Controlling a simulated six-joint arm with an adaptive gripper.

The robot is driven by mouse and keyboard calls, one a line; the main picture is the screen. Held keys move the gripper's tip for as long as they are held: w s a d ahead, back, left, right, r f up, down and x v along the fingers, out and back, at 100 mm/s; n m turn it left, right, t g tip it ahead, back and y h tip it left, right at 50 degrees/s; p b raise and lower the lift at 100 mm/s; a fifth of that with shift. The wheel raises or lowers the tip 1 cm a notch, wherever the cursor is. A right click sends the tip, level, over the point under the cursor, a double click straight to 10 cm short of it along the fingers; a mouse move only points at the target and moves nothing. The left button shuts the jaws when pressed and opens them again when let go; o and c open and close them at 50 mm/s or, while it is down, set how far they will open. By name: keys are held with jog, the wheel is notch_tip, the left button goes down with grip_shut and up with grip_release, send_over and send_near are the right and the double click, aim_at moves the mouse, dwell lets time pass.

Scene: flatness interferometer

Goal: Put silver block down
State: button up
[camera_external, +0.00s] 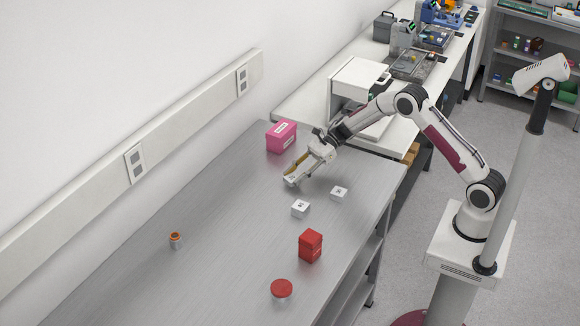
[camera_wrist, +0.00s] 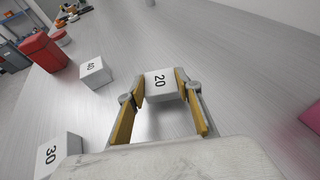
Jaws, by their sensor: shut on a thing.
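A small light silver-white block marked 20 (camera_wrist: 161,84) sits between the yellow-padded fingers of my gripper (camera_wrist: 160,92). My gripper is shut on it. In the external view my gripper (camera_external: 293,174) reaches low over the metal table (camera_external: 215,205), with the block (camera_external: 290,180) at its tips. I cannot tell whether the block touches the table. Two similar blocks stand on the table: one marked 40 (camera_external: 300,208), also in the wrist view (camera_wrist: 95,72), and one marked 30 (camera_external: 339,193), at the wrist view's lower left (camera_wrist: 57,152).
A pink box (camera_external: 281,137) stands behind my gripper. A red box (camera_external: 311,246), a red-lidded jar (camera_external: 281,290) and a small orange-topped jar (camera_external: 175,240) stand elsewhere on the table. The table's left and middle are mostly clear. A white bench (camera_external: 300,104) adjoins at the back.

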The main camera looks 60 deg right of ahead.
jog(key=shift+f, duration=0.65)
jog(key=shift+f, duration=0.1)
jog(key=o, duration=1.2)
jog(key=shift+d+r, duration=0.2)
jog(key=v, duration=1.1)
jog(key=shift+s+d, duration=0.2)
jog(key=shift+d, duration=0.05)
jog(key=shift+r, duration=0.1)
